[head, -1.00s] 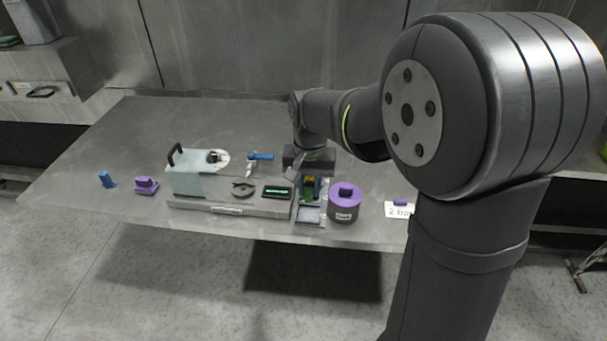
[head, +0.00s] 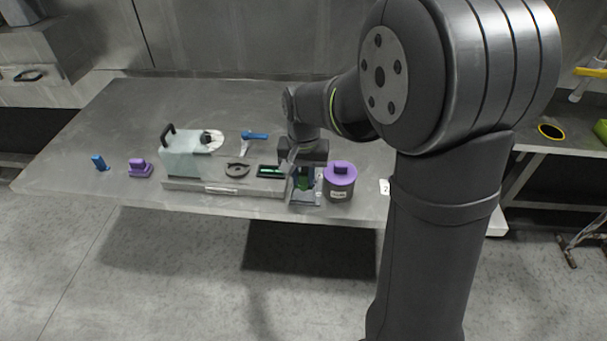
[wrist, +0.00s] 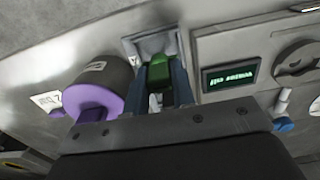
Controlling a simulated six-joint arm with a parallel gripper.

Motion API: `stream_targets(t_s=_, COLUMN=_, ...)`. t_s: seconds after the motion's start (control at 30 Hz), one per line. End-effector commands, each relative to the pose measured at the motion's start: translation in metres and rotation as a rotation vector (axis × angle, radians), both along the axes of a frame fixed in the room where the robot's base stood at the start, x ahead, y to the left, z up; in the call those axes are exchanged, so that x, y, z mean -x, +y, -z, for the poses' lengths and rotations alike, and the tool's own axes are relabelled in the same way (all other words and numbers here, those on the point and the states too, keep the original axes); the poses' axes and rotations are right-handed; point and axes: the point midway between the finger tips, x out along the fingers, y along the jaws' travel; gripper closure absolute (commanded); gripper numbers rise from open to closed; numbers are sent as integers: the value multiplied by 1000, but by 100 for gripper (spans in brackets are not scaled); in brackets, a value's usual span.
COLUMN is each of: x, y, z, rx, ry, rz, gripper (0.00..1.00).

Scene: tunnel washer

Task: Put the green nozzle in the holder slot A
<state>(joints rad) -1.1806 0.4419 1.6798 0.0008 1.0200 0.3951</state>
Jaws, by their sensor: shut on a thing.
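My gripper (head: 304,184) points down at the front of the steel table and is shut on the green nozzle (wrist: 160,72). The nozzle shows between the two fingers in the wrist view, and as a small green patch in the head view (head: 304,184). A small grey holder (head: 305,199) stands at the table's front edge, under and in front of the fingers. It also shows in the wrist view (wrist: 147,43), just beyond the nozzle. I cannot read a slot letter or tell whether the nozzle touches the holder.
A dark pot with a purple lid (head: 340,177) stands close to the right of my gripper. A washer unit (head: 184,158) with a dark display (head: 270,171) is close on the left. A blue-handled part (head: 254,135) lies behind. Purple (head: 140,168) and blue (head: 99,162) pieces stand far left.

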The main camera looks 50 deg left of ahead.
Motion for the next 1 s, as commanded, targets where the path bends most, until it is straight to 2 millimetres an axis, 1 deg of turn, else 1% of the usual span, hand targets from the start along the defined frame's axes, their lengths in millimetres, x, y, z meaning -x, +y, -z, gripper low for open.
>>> stream_targets(t_s=0.47, x=0, y=0, z=0, rx=0, ry=0, rz=0, gripper=99)
stream_targets(t_s=1.0, x=0, y=0, z=12, rx=0, ry=0, rz=0, gripper=99)
